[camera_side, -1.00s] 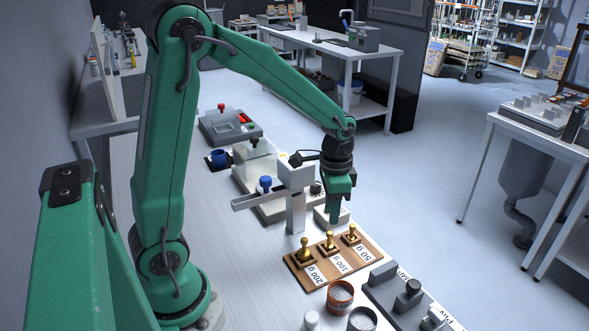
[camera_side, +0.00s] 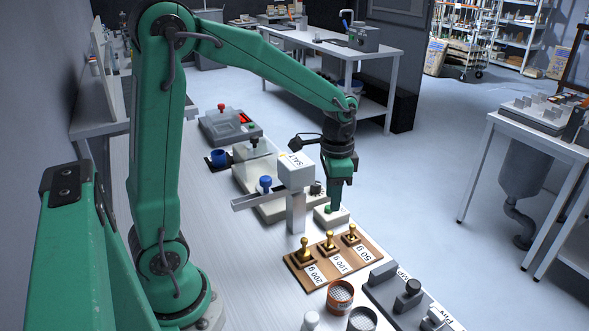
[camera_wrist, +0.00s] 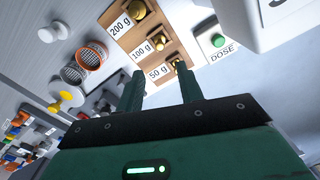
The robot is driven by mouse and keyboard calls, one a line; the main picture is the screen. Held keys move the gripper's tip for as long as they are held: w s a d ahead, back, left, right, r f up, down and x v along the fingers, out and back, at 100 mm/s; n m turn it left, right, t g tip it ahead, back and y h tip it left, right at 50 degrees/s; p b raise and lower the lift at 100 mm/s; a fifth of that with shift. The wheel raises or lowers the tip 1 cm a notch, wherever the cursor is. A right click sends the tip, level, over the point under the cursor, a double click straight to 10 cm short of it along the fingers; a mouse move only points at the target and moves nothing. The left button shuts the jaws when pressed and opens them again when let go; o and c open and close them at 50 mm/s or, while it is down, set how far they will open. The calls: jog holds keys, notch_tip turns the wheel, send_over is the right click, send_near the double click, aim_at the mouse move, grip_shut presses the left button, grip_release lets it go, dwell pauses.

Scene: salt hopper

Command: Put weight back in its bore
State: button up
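Three brass weights stand on a wooden block (camera_side: 290,262) labelled 200 g, 100 g and 50 g: the 200 g weight (camera_side: 304,252), the 100 g weight (camera_side: 329,242) and the 50 g weight (camera_side: 351,235). They also show in the wrist view: the 200 g (camera_wrist: 139,10), the 100 g (camera_wrist: 158,43) and the 50 g (camera_wrist: 176,62). I cannot tell how deep each sits in its bore. My gripper (camera_side: 334,207) is above and behind the block, near the dose button. In the wrist view its two fingers (camera_wrist: 160,84) are apart with nothing between them.
A green DOSE button (camera_wrist: 218,41) on a pale base lies close behind the block. The SALT hopper (camera_side: 296,172) stands left of my gripper. A copper-rimmed sieve (camera_side: 340,292) and a grey rack (camera_side: 400,296) lie in front. Bare bench lies left of the block.

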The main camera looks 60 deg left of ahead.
jog(key=shift+r, duration=0.1)
jog(key=s+d+r+n+t, duration=0.1)
jog(key=s+r+n+t, duration=0.1)
jog(key=s+r, duration=0.2)
jog(key=s+d+r+n+t, duration=0.2)
jog(key=s+r, duration=0.3)
jog(key=s, duration=0.5)
jog(key=shift+s+n+t, duration=0.3)
jog(key=shift+s+t, duration=0.05)
jog(key=shift+t, duration=0.45)
